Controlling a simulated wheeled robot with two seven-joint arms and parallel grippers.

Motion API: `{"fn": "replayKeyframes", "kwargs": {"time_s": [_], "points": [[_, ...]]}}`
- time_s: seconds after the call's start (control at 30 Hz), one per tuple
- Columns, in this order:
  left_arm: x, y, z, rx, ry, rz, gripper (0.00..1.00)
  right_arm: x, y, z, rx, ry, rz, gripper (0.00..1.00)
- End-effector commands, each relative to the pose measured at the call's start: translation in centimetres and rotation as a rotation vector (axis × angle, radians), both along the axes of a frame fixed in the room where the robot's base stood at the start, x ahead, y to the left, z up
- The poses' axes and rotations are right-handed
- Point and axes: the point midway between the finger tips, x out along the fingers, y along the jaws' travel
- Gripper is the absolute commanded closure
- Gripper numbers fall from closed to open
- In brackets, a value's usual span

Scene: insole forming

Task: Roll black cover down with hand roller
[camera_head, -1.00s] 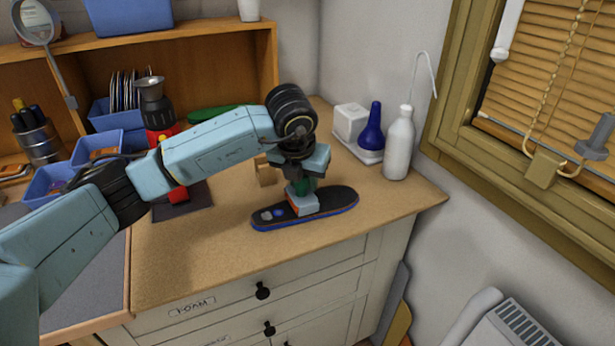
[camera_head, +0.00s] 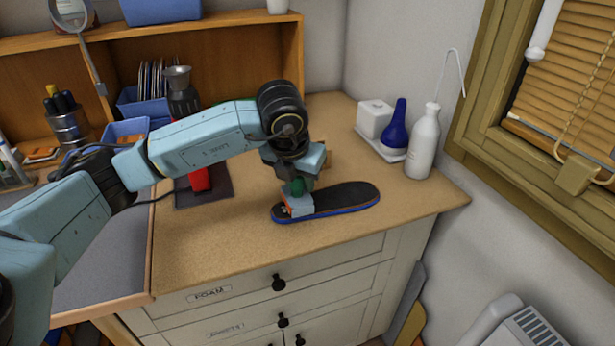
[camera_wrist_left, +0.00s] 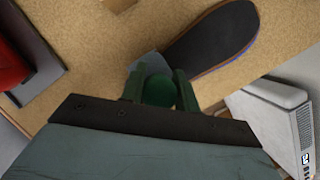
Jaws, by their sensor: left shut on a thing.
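The insole with the black cover (camera_head: 345,196) lies flat on the wooden bench top near its front edge, with a blue rim along its side. It also shows in the left wrist view (camera_wrist_left: 212,38). My left gripper (camera_head: 294,190) is over the insole's left end, pointing down. It is shut on the green handle of the hand roller (camera_wrist_left: 158,90). The roller's contact with the cover is hidden by the gripper and the roller's own body. My right gripper is not in view.
A white bottle (camera_head: 423,143) and a blue bulb bottle (camera_head: 396,128) stand at the back right. A red and black tool (camera_head: 198,180) sits on a dark mat to the left. The bench top (camera_head: 215,240) left of the insole is clear.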

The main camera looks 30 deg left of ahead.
Motion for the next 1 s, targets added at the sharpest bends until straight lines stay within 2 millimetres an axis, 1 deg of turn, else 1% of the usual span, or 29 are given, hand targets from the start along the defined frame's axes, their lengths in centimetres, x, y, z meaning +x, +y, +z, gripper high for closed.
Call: {"fn": "replayKeyframes", "kwargs": {"time_s": [0.03,0.2,0.63,0.77,1.0], "points": [[-0.4,0.2,-0.2,0.0,0.002,-0.001,0.94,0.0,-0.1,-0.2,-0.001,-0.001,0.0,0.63],[-0.9,0.8,0.0,0.0,-0.002,0.0,0.94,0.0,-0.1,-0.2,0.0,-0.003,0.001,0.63],[-0.9,0.9,0.4,0.0,-0.007,0.001,0.94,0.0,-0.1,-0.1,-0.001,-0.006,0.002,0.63],[-0.9,0.9,1.4,0.0,-0.008,0.001,0.94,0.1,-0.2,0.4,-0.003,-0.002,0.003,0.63],[-0.9,0.9,3.9,-0.001,-0.008,0.0,0.94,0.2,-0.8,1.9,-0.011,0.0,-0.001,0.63]]}}
